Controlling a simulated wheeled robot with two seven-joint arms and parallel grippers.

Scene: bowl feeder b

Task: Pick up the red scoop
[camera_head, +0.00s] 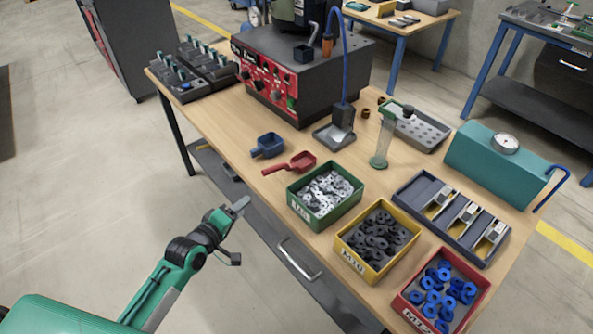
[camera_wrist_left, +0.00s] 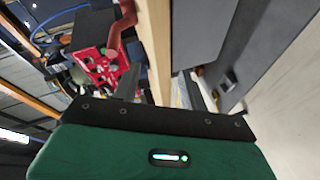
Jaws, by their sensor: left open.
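The red scoop (camera_head: 290,164) lies on the wooden table near its front edge, its handle pointing left and its cup to the right. In the left wrist view a red scoop-like shape (camera_wrist_left: 122,28) shows at the top beside the table edge. My left gripper (camera_head: 241,204) is open and empty, in front of the table edge, apart from the scoop and below-left of it in the head view. In the left wrist view its two fingers (camera_wrist_left: 161,78) stand apart with nothing held between them. My right gripper is not in view.
A blue scoop (camera_head: 268,145) lies just behind the red one. A drawer handle (camera_head: 298,259) juts from the table front.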

